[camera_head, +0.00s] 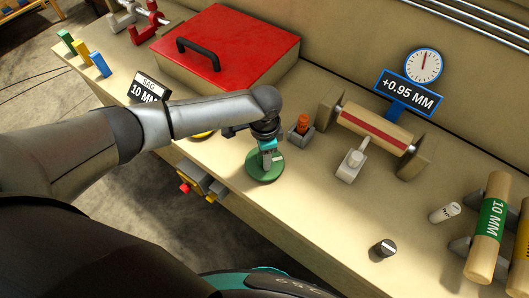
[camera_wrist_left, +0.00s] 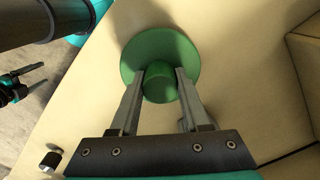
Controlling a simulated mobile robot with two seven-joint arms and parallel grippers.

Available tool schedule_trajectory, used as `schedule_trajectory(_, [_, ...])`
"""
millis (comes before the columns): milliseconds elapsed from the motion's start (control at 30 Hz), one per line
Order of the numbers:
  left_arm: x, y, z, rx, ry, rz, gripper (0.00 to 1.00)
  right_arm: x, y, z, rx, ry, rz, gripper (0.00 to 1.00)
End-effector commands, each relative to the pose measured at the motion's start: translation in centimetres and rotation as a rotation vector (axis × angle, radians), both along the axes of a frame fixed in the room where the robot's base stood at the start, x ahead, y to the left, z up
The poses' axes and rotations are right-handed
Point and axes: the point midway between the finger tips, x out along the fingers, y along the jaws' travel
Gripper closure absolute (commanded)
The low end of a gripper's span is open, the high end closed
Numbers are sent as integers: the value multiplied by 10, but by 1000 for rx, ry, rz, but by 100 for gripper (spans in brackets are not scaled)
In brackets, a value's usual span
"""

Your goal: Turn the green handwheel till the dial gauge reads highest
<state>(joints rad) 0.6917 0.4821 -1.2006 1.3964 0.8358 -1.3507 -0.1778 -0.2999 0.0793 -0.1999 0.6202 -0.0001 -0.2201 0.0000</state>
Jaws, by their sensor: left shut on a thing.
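The green handwheel (camera_head: 265,168) lies flat on the bench top near its front edge. My left gripper (camera_head: 267,160) is above it, pointing down. In the left wrist view, its two fingers (camera_wrist_left: 158,75) are on either side of the green hub of the handwheel (camera_wrist_left: 183,48), shut on it. The dial gauge (camera_head: 423,66) has a white face and a blue rim, with its thin needle near upright. The display below it (camera_head: 405,93) reads +0.95 MM. My right gripper (camera_wrist_left: 35,82) shows at the left edge of the left wrist view, fingers apart, with nothing between them.
A roller with a red stripe (camera_head: 374,127) sits between wooden blocks behind the handwheel. A small holder with an orange piece (camera_head: 302,124) is close by. A red-lidded box (camera_head: 225,45) stands behind my arm.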

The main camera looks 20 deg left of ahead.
Motion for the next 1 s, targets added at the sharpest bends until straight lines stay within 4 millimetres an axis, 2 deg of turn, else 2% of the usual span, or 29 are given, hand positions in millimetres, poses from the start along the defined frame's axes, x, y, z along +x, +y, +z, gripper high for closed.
schedule_trajectory(500, [0, -1, 1, -2, 0, -311, 100, 0, 0, 16, -1, 0, 0, 24])
schedule_trajectory(1000, [0, -1, 1, -2, -1, -369, 100, 0, -1, 17, -1, 0, 0, 24])
